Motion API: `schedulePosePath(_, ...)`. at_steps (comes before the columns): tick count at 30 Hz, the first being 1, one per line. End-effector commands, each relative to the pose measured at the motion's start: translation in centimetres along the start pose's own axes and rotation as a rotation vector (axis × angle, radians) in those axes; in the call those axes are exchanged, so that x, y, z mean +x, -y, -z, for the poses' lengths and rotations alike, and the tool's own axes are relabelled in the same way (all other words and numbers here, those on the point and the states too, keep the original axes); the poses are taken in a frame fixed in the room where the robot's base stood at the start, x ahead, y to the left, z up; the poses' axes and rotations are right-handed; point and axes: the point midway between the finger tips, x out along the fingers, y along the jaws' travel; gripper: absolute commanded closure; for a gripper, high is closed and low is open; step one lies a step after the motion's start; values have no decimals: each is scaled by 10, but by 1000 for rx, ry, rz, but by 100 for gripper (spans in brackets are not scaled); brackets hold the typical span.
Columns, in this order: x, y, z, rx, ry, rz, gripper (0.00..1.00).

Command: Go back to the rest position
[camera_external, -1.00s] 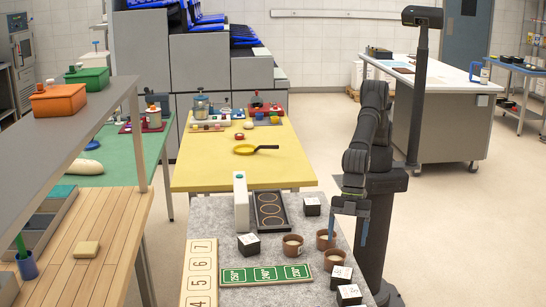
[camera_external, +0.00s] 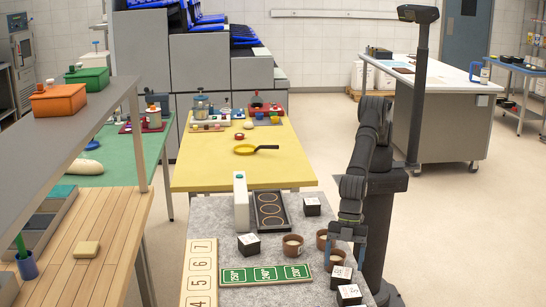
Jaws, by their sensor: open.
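My gripper (camera_external: 345,252) hangs from my arm over the right edge of the grey speckled table (camera_external: 215,215), pointing down with its jaws apart. Nothing shows between the fingers. It is close to brown cups of pale contents: one (camera_external: 322,239) is just left of it and another (camera_external: 335,260) is beneath or beside the fingers. Whether the fingers touch a cup cannot be told from this angle.
Another brown cup (camera_external: 292,246), several dark cubes with white tops (camera_external: 249,245), a green number strip (camera_external: 265,274), a white upright box (camera_external: 241,202) and a dark tray with rings (camera_external: 286,222) stand on the table. Open floor (camera_external: 460,240) lies to the right.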

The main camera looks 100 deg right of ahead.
Motion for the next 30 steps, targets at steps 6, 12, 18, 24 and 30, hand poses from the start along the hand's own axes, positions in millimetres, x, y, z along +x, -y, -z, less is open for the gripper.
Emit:
schedulePosePath(6, 36, 0, -1, 0, 1, 0, 24)
schedulePosePath(12, 32, 0, 5, 0, -3, 0, 24)
schedulePosePath(18, 22, 0, 9, 0, 0, 0, 24)
schedulePosePath(24, 21, 0, 9, 0, 0, 0, 24)
schedulePosePath(30, 23, 0, 8, 0, 1, 0, 24)
